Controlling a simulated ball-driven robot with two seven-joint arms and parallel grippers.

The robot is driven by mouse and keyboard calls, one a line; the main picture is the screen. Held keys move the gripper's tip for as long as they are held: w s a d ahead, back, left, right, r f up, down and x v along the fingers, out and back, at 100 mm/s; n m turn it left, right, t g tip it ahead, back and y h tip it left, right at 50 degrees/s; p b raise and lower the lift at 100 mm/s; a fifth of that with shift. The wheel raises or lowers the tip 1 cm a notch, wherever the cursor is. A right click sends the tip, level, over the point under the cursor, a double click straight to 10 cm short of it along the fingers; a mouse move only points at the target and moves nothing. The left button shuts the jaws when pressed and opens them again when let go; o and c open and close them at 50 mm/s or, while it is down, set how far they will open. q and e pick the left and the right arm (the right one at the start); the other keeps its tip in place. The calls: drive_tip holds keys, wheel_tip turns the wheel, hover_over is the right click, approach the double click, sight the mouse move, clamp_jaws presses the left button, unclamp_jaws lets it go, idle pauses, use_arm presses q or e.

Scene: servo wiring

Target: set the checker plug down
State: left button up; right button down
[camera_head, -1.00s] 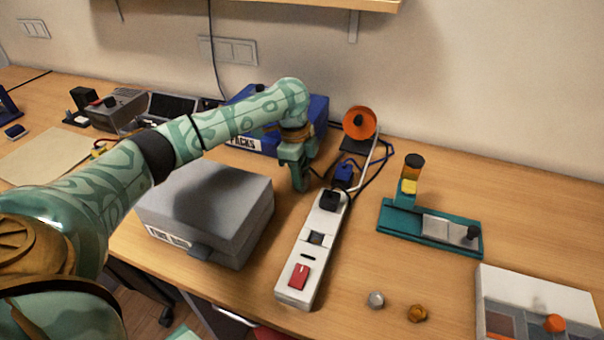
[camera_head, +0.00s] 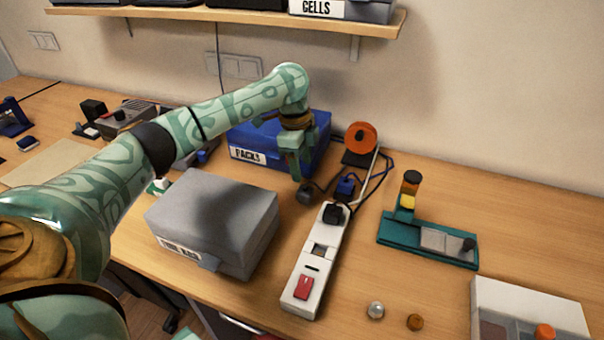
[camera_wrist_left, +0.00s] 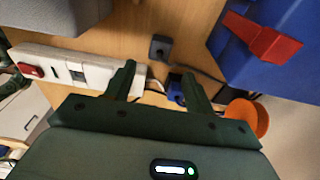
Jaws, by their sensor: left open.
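A small dark plug (camera_head: 306,193), which looks like the checker plug, lies on the wooden table between the grey box and the blue box. It also shows in the left wrist view (camera_wrist_left: 160,48), with a dark cable running from it. My left gripper (camera_head: 298,176) is open and empty, just above and behind the plug in the head view. In the left wrist view its two fingers (camera_wrist_left: 160,76) stand apart with nothing between them, and the plug shows beyond the tips. My right gripper is not in view.
A white power strip (camera_head: 317,262) with a red switch and a black plug (camera_head: 335,214) lies to the right. A blue block (camera_head: 345,187), cables and an orange spool (camera_head: 361,137) are behind it. The grey box (camera_head: 213,220) and blue box (camera_head: 276,142) stand close to the gripper.

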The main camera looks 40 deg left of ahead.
use_arm(q)
drive_tip(key=r, duration=0.1)
drive_tip(key=r+p, duration=0.1)
drive_tip(key=r, duration=0.2)
drive_tip(key=shift+a+r, duration=0.25)
drive_tip(key=shift+r, duration=0.1)
